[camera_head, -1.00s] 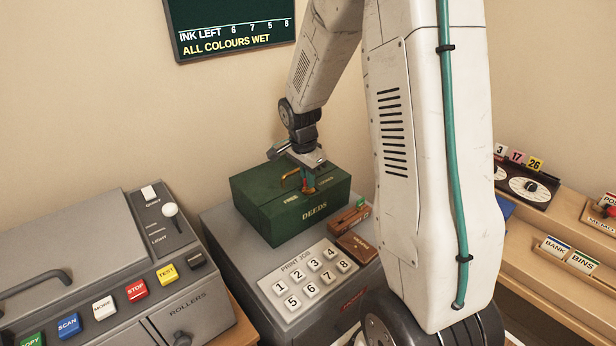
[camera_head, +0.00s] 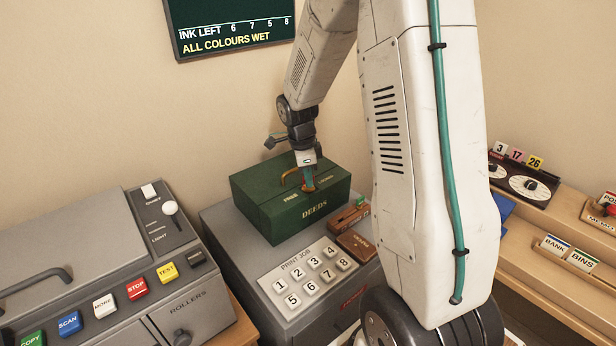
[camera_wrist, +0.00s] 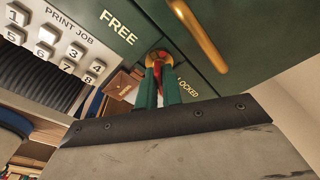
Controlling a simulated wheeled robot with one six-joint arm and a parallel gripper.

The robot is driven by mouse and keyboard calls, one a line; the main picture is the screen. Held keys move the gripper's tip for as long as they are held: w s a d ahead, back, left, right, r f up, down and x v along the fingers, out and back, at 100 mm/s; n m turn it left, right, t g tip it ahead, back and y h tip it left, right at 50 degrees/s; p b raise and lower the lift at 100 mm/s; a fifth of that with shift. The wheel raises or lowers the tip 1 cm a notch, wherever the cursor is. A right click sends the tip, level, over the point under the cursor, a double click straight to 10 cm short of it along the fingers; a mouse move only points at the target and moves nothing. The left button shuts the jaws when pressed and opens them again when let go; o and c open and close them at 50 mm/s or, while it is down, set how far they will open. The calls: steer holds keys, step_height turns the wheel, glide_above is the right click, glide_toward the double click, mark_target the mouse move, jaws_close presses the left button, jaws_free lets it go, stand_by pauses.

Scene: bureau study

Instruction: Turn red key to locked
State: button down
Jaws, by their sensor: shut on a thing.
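A dark green deeds box (camera_head: 266,209) stands on the grey print cabinet, with a brass handle (camera_head: 290,178) on its lid. In the wrist view the lid carries the word FREE (camera_wrist: 118,28) and, across the lock, the word LOCKED (camera_wrist: 187,87), its first letter partly covered by a finger. My gripper (camera_head: 308,184) points down at the lid, its teal fingers shut on the red key (camera_wrist: 157,65) between the two words. It also shows in the wrist view (camera_wrist: 160,75). Only a little red shows between the fingers, so the key's exact angle cannot be told.
The brass handle (camera_wrist: 197,35) lies close beside the fingers in the wrist view. Print job number keys (camera_head: 308,278) and a small brown block (camera_head: 356,246) are in front of the box. A grey machine (camera_head: 60,250) with coloured buttons stands to the left.

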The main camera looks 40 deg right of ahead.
steer(key=shift+m, duration=0.5)
steer(key=m, duration=0.3)
steer(key=shift+m, duration=0.3)
steer(key=shift+m+g+y, duration=0.3)
steer(key=shift+m, duration=1.5)
steer(key=m, duration=0.3)
steer(key=shift+m+y, duration=0.3)
steer(key=c, duration=1.5)
jaws_free()
